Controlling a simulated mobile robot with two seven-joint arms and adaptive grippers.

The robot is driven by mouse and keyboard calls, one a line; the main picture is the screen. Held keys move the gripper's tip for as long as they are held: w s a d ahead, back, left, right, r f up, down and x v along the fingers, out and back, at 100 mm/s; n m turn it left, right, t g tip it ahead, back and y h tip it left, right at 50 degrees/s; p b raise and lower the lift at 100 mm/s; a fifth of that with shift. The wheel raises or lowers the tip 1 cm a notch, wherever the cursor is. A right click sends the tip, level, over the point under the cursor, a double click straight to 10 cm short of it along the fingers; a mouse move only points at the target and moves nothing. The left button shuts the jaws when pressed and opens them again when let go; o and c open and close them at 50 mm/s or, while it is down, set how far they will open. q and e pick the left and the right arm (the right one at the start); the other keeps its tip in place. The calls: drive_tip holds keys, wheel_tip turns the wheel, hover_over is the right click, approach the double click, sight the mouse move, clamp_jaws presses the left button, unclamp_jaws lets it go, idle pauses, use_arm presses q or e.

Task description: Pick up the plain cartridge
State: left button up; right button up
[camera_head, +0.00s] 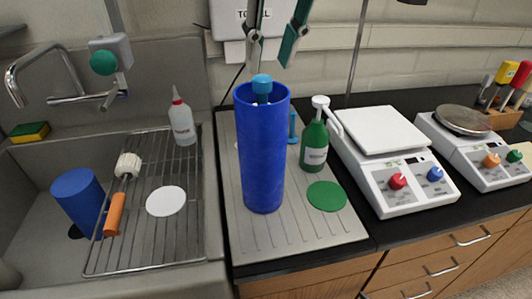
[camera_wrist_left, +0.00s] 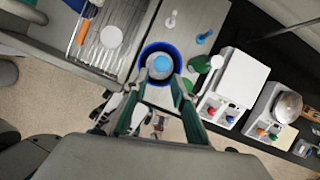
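A light blue rounded cap (camera_head: 262,82) on a darker neck sticks up from the mouth of a tall, upright blue cylinder (camera_head: 263,160) on the grey drainboard. The frames do not show for certain which piece is the plain cartridge. In the left wrist view the cap (camera_wrist_left: 160,66) lies inside the cylinder's blue rim (camera_wrist_left: 144,52). My left gripper (camera_head: 274,60) is above the cylinder, its two green-and-grey fingers spread and empty. In the left wrist view the gripper (camera_wrist_left: 162,88) points toward the rim. My right gripper is not identifiable in view.
A green pump bottle (camera_head: 314,147), a green disc (camera_head: 327,196) and a small light blue piece (camera_head: 292,128) are near the cylinder. A white balance (camera_head: 385,165) stands right.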

sight(265, 80)
use_arm(q)
drive_tip(key=x, duration=0.7)
drive_tip(key=shift+w+f, duration=0.2)
clamp_jaws()
